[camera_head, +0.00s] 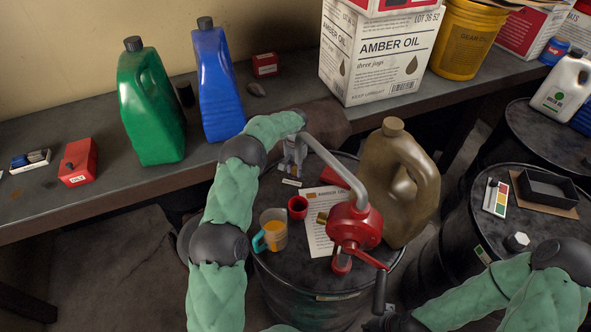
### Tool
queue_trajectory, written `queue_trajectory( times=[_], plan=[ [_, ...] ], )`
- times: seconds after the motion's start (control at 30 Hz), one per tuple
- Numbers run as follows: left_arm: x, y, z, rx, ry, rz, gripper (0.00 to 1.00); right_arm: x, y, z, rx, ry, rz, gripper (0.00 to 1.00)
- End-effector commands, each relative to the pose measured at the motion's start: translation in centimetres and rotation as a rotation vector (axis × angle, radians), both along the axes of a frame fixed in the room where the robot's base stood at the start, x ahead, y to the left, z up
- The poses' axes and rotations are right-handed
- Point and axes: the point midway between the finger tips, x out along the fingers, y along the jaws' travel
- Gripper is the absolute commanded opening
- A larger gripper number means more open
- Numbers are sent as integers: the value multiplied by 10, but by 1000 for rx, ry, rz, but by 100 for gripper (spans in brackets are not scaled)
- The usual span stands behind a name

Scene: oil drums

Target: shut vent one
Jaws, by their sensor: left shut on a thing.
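My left arm reaches over the black drum (300,282) in the middle. My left gripper (292,168) points down at the back left of the drum top, beside the end of the grey spout. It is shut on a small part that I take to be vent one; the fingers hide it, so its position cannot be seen. A small white label (291,183) lies just in front of the fingers. My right gripper (388,323) shows only in part at the bottom edge, below the crank handle, and its fingers cannot be made out.
A red hand pump (354,224) with a grey spout stands on the drum, beside a brown jug (408,190). Green (150,110) and blue (217,85) jugs stand on the bench behind.

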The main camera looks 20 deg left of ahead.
Motion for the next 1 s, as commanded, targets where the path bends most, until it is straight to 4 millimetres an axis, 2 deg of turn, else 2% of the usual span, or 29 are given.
queue_trajectory(
  times=[0.03, 0.5, 1.0],
  plan=[
    [4, 4, 4, 5, -15, -41, 2, 0, 0, -2, 0, 0, 0, 0],
    [6, 3, 5, 8, -19, -413, 2, 0, 0, -7, 0, 0, 0, 0],
    [7, 2, 7, 10, -21, -550, 2, 0, 0, -8, 0, 0, 0, 0]
  ],
)
